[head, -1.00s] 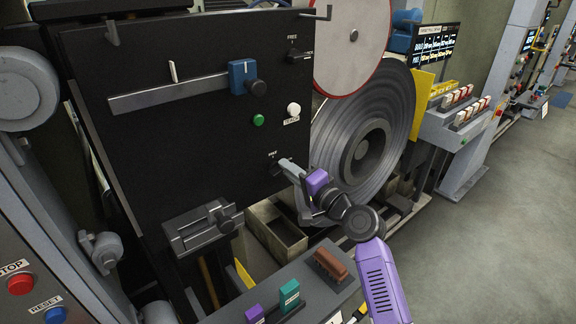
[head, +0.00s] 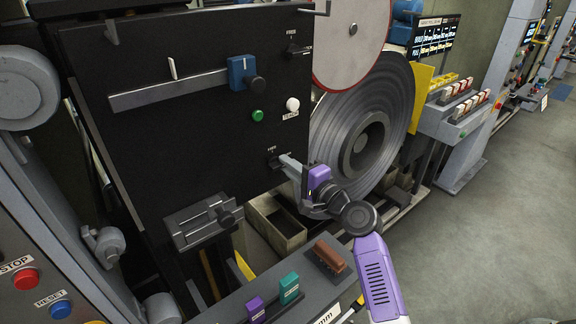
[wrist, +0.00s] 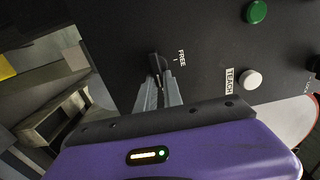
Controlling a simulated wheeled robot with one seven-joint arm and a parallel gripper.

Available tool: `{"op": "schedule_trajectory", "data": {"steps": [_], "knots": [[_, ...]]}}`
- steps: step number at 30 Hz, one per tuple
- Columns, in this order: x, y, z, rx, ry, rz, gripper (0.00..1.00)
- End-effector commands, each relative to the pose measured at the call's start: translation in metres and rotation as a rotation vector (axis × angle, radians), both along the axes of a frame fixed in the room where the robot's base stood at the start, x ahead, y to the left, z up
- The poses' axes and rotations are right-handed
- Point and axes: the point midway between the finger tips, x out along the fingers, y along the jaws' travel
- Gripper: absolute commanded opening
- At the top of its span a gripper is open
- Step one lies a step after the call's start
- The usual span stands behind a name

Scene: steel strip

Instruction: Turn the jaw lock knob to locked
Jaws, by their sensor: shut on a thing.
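The black jaw lock knob (head: 274,161) is low on the right side of the black panel (head: 150,150), below a FREE label. In the wrist view the knob (wrist: 156,63) sits at the fingertips, with the FREE label and its tick just to the right. My gripper (head: 285,163), with a purple body, is in front of the panel. In the wrist view its grey fingers (wrist: 159,84) are shut on the knob. The fingers hide part of the knob, and I cannot make out its pointer or a locked label.
A second knob (head: 292,50) with a FREE label is higher on the panel. A green button (head: 257,115) and a white TEACH button (head: 292,104) are between the two knobs. A large steel coil (head: 335,125) stands close behind my gripper. A console (head: 300,305) with coloured handles is below.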

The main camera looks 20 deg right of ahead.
Motion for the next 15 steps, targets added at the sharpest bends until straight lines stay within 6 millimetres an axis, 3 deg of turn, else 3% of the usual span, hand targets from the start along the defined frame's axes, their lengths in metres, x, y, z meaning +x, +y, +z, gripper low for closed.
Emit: {"op": "schedule_trajectory", "data": {"steps": [1,2,4,5,15], "knots": [[-0.0001,-0.0015,-0.0011,0.002,0.002,-0.003,0.00],[-0.0001,-0.0015,-0.0011,0.002,0.002,-0.003,0.17],[-0.0001,-0.0014,-0.0010,0.001,0.001,-0.002,0.30],[-0.0001,-0.0013,-0.0010,0.001,0.001,-0.002,0.33],[-0.0022,-0.0012,-0.0009,0.000,0.001,-0.001,0.33]]}}
